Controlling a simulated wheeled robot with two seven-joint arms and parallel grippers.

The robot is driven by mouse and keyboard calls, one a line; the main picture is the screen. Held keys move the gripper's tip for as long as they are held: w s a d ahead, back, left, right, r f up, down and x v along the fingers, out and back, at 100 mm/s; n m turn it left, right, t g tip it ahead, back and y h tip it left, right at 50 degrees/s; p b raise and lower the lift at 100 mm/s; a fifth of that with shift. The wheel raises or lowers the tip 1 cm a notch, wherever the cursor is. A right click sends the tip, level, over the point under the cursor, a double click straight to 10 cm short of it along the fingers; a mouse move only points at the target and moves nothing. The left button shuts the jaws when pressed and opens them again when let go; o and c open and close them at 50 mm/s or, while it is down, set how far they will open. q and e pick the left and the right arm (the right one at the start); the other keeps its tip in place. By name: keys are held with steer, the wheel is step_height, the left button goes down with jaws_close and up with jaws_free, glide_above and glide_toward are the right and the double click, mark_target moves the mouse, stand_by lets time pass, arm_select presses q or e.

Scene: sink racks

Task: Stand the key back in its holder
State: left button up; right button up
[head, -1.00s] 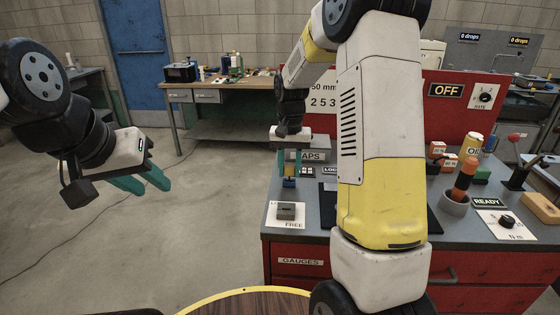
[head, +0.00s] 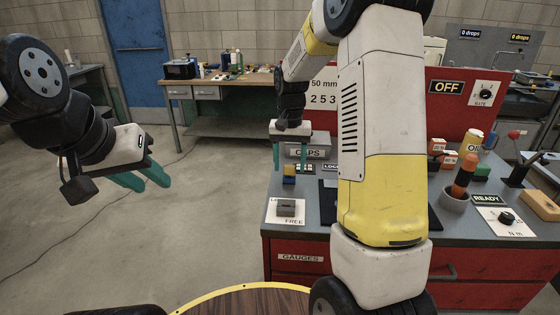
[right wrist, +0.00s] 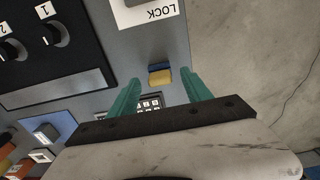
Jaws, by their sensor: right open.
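A small yellow piece (head: 289,170) sits upright on a blue block (head: 289,180) on the grey bench top; I take the yellow piece for the key and the blue block for its holder. In the right wrist view the yellow piece (right wrist: 160,77) and a strip of blue (right wrist: 158,66) show beyond my fingertips. My right gripper (head: 290,166) is open above them, pointing down, with one teal finger on each side and apart from both. My left gripper (head: 156,187) is open and empty over the floor at the left.
A LOCK/FREE card (head: 286,221) with a grey block (head: 286,207) on it lies in front of the blue block. A CAPS box (head: 310,153) stands behind. A black panel with knobs (right wrist: 40,45) lies alongside. My right arm hides the bench's middle.

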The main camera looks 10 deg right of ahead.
mark_target(290, 166)
step_height(290, 166, up, 6)
steer(key=shift+f, duration=0.1)
stand_by(0.4)
steer(key=shift+s+r, duration=0.2)
steer(key=shift+r, duration=0.2)
steer(key=s+a+r+n+t+y, duration=0.1)
steer(key=s+r+n+t, duration=0.1)
steer(key=s, duration=1)
steer(key=s+a+r+n+t+y, duration=0.1)
steer(key=s+r+t, duration=0.3)
steer(key=s, duration=0.8)
step_height(290, 166, up, 2)
steer(key=shift+r+n, duration=0.25)
steer(key=shift+n, duration=0.15)
steer(key=shift+w+a, duration=0.1)
